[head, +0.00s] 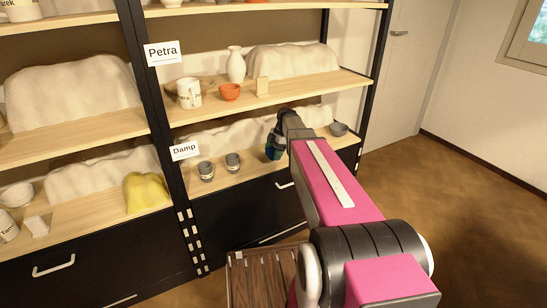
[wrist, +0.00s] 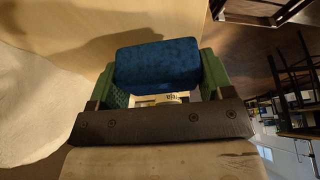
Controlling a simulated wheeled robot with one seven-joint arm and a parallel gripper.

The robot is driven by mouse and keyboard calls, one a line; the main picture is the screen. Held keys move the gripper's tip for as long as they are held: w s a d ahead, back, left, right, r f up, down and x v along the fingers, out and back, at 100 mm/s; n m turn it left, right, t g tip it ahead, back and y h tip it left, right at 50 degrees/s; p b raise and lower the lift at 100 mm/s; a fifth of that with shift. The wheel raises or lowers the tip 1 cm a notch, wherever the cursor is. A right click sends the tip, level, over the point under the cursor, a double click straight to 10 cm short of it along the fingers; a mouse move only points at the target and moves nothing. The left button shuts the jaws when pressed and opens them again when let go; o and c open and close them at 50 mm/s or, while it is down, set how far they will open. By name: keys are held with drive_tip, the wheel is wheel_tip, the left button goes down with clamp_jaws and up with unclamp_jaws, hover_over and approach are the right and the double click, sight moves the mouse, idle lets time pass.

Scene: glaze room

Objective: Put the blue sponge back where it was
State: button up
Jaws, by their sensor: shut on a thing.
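The blue sponge (wrist: 157,64) is between the two green fingers of my gripper (wrist: 163,78) in the wrist view. The gripper is shut on it, one finger at each short end. In the head view my gripper (head: 274,145) is at the lower shelf board (head: 240,172), to the right of two grey cups. The sponge is small and mostly hidden there. I cannot tell from the views whether it touches the board.
A dark bowl (head: 339,129) stands to the right of my gripper.

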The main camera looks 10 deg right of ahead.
drive_tip(key=shift+f, duration=1.3)
drive_tip(key=o, duration=1)
drive_tip(key=shift+f, duration=0.1)
drive_tip(key=shift+c, duration=0.2)
drive_tip(key=shift+w+d+r, duration=0.1)
drive_tip(key=shift+d+r, duration=0.05)
drive_tip(key=shift+r, duration=0.3)
drive_tip(key=v, duration=0.4)
drive_tip(key=w+d, duration=0.1)
drive_tip(key=d, duration=0.2)
drive_tip(key=w+d, duration=0.1)
drive_tip(key=d, duration=0.3)
drive_tip(key=w+d, duration=0.1)
drive_tip(key=d, duration=0.3)
drive_tip(key=shift+w+d+r, duration=0.15)
drive_tip(key=shift+w+d, duration=0.1)
drive_tip(key=shift+w, duration=0.1)
